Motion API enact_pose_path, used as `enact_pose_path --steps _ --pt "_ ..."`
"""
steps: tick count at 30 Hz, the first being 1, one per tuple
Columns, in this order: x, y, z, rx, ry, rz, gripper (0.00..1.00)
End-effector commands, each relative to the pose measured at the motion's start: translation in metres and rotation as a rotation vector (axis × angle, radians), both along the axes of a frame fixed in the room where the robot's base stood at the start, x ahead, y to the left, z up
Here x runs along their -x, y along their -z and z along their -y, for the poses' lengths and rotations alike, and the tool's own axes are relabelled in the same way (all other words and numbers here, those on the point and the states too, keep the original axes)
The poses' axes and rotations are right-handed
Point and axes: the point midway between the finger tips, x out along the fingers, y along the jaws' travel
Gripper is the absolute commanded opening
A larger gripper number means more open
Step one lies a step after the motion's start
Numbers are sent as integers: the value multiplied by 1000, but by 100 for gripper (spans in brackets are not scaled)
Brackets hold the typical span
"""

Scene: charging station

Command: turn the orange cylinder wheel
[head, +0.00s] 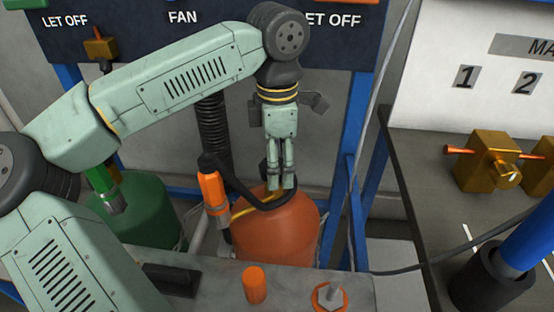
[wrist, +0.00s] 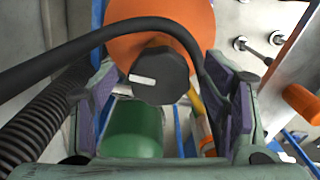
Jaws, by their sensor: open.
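The orange cylinder (head: 278,232) stands upright on the floor behind the counter. It shows in the wrist view (wrist: 190,20) at the top. Its wheel (wrist: 158,78) is a dark faceted knob with a white mark on its face. In the head view the wheel is mostly hidden behind my gripper (head: 281,186), which points down over the cylinder top. In the wrist view my gripper (wrist: 164,110) is open, with one purple-padded finger on each side of the wheel. I see gaps between pads and wheel, and cannot tell its depth between them.
A black hose (wrist: 90,50) crosses beside the wheel. A green cylinder (head: 150,215) stands to the left. An orange-and-black tool (head: 213,195) is close left of the orange cylinder. The counter (head: 200,285) in front bears an orange peg (head: 254,285). Blue frame posts stand behind.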

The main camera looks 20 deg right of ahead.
Motion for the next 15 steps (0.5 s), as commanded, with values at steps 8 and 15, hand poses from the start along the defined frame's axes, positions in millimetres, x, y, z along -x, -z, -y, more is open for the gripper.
enact_pose_path --steps 8,15 --pt "0 -3 0 0 -2 1 68" --pt "-1 -40 1 1 -2 4 68"
